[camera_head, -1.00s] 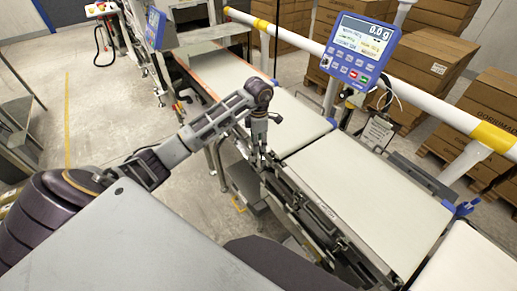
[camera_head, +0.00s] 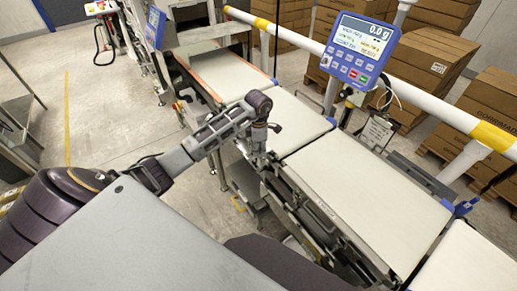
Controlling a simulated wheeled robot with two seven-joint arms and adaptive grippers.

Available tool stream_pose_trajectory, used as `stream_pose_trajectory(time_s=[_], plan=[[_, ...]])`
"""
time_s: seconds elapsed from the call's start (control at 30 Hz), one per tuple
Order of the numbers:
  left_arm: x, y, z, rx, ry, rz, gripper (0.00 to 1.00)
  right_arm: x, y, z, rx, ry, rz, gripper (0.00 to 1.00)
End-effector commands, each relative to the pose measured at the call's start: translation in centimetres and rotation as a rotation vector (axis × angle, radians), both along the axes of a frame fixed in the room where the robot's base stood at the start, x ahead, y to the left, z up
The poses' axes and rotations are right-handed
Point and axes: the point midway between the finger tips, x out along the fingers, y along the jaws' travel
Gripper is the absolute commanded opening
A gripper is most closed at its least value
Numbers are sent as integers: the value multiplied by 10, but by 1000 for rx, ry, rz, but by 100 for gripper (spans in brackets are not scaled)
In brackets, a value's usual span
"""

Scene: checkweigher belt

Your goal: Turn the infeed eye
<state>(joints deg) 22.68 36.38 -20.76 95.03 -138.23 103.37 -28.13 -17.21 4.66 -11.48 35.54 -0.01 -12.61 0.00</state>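My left gripper (camera_head: 258,163) points down at the near edge of the belt line, beside the joint between the infeed belt (camera_head: 285,118) and the weigh belt (camera_head: 370,205). Its fingers are small, dark and partly lost against the frame, so I cannot tell whether they are open or touching anything. I cannot clearly make out the infeed eye; the wrist and fingers cover part of that near edge. A small blue fitting (camera_head: 332,122) sits across the belt at the same joint. My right gripper is not in view.
A blue weighing display (camera_head: 360,48) reading 0.0 g stands behind the belts, near a white and yellow rail (camera_head: 440,108). Stacked cartons (camera_head: 425,65) stand beyond it. Another blue fitting (camera_head: 460,207) is at the outfeed joint. The belts are empty.

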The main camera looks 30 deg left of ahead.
Motion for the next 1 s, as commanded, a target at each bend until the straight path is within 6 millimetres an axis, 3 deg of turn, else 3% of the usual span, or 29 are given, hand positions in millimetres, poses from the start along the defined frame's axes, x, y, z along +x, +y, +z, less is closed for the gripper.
stream_pose_trajectory(time_s=[0.03, 0.17, 0.57, 1.0], plan=[[0, 0, 0, 0, 0, 0, 17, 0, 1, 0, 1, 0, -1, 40], [0, 0, 0, 0, 0, 0, 0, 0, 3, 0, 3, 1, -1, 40], [1, 0, 1, 3, -4, 27, 0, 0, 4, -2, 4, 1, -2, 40], [0, -1, 1, 1, -4, 172, 0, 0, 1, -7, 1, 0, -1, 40]])
